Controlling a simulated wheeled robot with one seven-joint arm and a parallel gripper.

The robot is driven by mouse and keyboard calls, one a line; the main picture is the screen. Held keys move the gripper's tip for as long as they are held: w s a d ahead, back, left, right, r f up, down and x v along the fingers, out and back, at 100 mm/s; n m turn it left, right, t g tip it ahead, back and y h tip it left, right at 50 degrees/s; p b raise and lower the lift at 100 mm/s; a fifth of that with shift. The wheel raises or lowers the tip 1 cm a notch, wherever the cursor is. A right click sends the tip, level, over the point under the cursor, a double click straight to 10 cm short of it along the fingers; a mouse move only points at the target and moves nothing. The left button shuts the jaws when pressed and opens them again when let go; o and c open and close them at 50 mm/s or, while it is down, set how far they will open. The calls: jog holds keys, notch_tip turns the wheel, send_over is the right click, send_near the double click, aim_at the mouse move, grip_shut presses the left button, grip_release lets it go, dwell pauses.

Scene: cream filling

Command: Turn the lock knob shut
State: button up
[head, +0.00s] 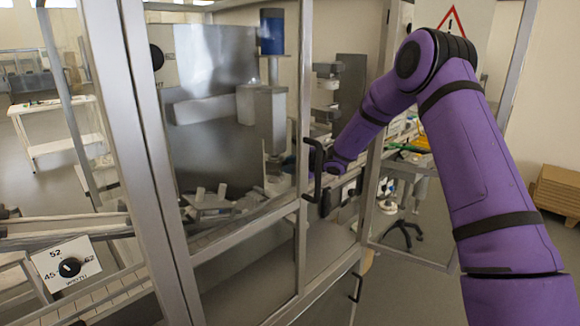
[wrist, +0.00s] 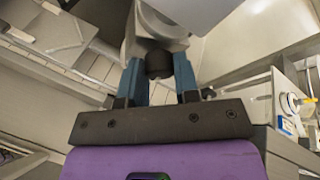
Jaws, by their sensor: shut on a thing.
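In the wrist view, my gripper (wrist: 158,75) has blue fingers on either side of a short black knob (wrist: 158,63), under a grey metal part. The fingers are shut on this knob, which I take to be the lock knob. No mark on it shows which way it is turned. In the head view, my purple arm reaches down from the right and behind the cabinet's door frame. My gripper is mostly hidden there by the frame and a black handle, and I cannot make out the lock knob.
A metal-framed cabinet with clear panels (head: 215,75) encloses the machine. Its black door handle (head: 313,170) stands close to my forearm. A dial marked WIDTH (head: 69,268) is at the lower left. Floor behind the frame is partly open.

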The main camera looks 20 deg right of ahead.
jog(key=o, duration=0.9)
jog(key=shift+o, duration=0.2)
jog(key=v, duration=1.1)
